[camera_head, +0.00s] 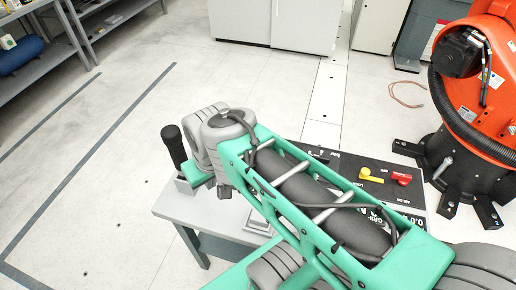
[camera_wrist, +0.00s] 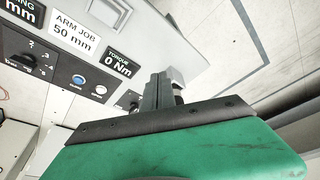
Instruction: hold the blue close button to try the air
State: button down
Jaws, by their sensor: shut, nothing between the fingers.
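The blue button (camera_wrist: 78,80) shows in the wrist view on a dark control panel (camera_wrist: 66,66), left of my gripper. A white button (camera_wrist: 100,90) sits beside it. My gripper (camera_wrist: 164,88) is shut and empty, with its fingers to the right of the buttons and apart from the blue one in the picture. The depth between fingers and panel is hard to tell.
The bench (camera_head: 213,212) carries a black panel with yellow (camera_head: 371,175) and red (camera_head: 401,179) handles. An orange robot (camera_head: 487,75) stands at right. Floor at left is clear.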

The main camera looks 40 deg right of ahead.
jog(key=shift+s+d, duration=0.1)
jog(key=shift+d, duration=0.1)
jog(key=w+d+f+m+t+y+p, duration=0.1)
jog(key=w+d+f+m+y+p, duration=0.15)
jog(key=w+d+p, duration=0.75)
jog(key=d+f+m+t, duration=0.2)
jog(key=d+f, duration=0.1)
jog(key=d, duration=0.7)
jog(key=d+f+m+t+b, duration=0.1)
jog(key=d+f+m+t, duration=0.1)
jog(key=d, duration=0.9)
jog(key=shift+s+f+t, duration=0.25)
jog(key=shift+f+t, duration=0.05)
jog(key=shift+f, duration=0.25)
jog(key=shift+f+h+b, duration=0.1)
jog(key=shift+h+b, duration=0.15)
jog(key=shift+b, duration=0.05)
notch_tip(320, 180, down, 9)
jog(key=b, duration=0.6)
jog(key=shift+r, duration=0.2)
